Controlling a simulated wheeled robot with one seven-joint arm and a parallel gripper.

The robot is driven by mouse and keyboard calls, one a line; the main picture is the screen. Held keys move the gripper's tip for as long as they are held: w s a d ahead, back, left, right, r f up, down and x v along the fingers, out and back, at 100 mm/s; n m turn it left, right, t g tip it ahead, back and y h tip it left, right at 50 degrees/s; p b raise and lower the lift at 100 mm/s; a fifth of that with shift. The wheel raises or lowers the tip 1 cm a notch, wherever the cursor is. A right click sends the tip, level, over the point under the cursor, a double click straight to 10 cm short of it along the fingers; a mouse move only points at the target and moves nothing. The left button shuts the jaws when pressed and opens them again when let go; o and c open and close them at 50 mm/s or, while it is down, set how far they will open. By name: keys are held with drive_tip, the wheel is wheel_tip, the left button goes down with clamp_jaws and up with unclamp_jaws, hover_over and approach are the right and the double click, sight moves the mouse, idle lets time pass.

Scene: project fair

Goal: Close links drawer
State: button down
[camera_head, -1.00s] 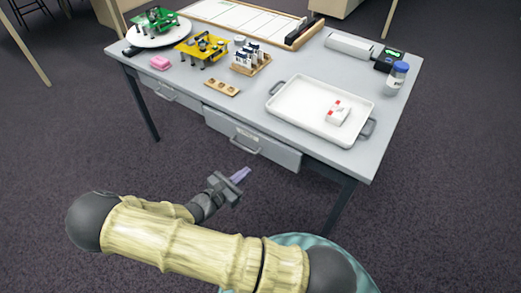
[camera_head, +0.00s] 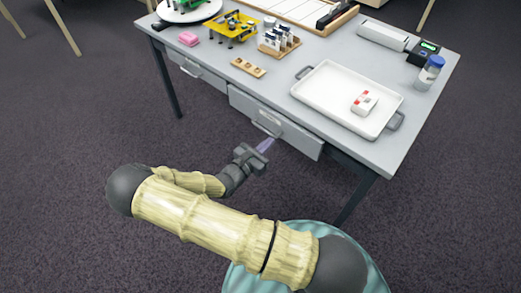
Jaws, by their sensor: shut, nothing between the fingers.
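The grey table has two drawers in its front. The left drawer (camera_head: 196,73) looks flush or nearly so under the table edge. The right drawer (camera_head: 245,104) appears to stand slightly out from the front; how far is hard to tell. It has a bar handle and a small label too blurred to read, so I cannot tell which drawer is the links one. My gripper (camera_head: 265,145) is shut and empty, its purple fingertips pointing at the right drawer's handle (camera_head: 268,130). The tips look very close to the handle; contact cannot be told.
On the table (camera_head: 310,52) are a white tray (camera_head: 330,100) with a small box (camera_head: 364,102), a wooden holder strip (camera_head: 248,67), a yellow stand (camera_head: 234,26) and a jar (camera_head: 429,72). A table leg (camera_head: 357,200) stands right of the drawer. Floor in front is clear.

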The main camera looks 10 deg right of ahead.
sight(288, 125)
drive_tip(key=x, duration=0.8)
drive_tip(key=shift+w+d, duration=0.1)
drive_tip(key=shift+w, duration=0.1)
